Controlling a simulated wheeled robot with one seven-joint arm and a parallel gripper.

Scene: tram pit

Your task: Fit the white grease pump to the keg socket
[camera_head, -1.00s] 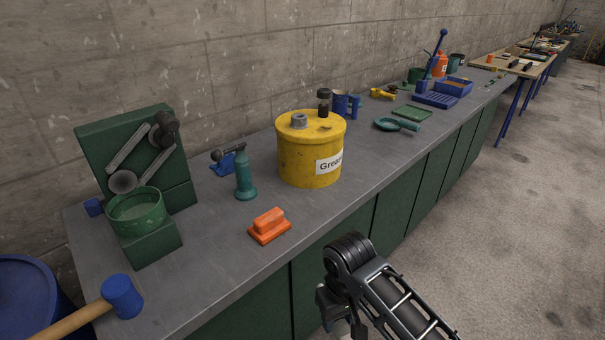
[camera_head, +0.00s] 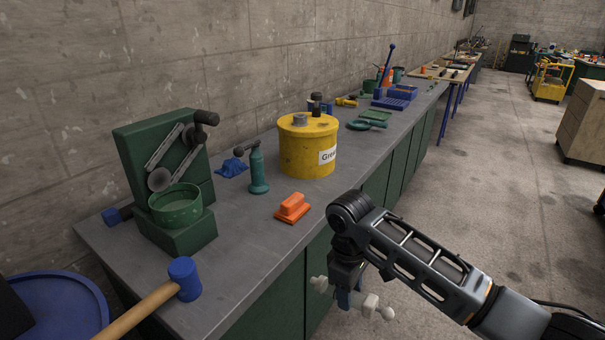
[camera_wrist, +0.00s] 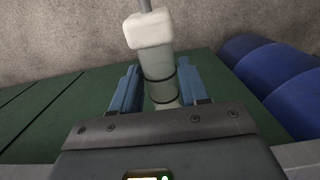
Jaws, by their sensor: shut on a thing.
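The white grease pump (camera_head: 371,303) is held by my gripper (camera_head: 349,298), off the bench's front edge and low in the head view. In the wrist view, the pump (camera_wrist: 159,72) stands between the blue fingers of my gripper (camera_wrist: 160,88), with a white block-like end and dark rings on its body. The yellow grease keg (camera_head: 306,153) stands upright on the bench, beyond and left of my gripper. Its lid carries a grey round fitting (camera_head: 300,120), which looks like the socket, and a dark knobbed part (camera_head: 317,104). The pump is well apart from the keg.
On the grey bench (camera_head: 235,265), an orange block (camera_head: 292,207), a teal pump-like tool (camera_head: 258,170) and a green stand (camera_head: 178,226) are near the keg. A blue-headed mallet (camera_head: 184,279) overhangs the front-left. Open floor (camera_head: 500,210) lies right.

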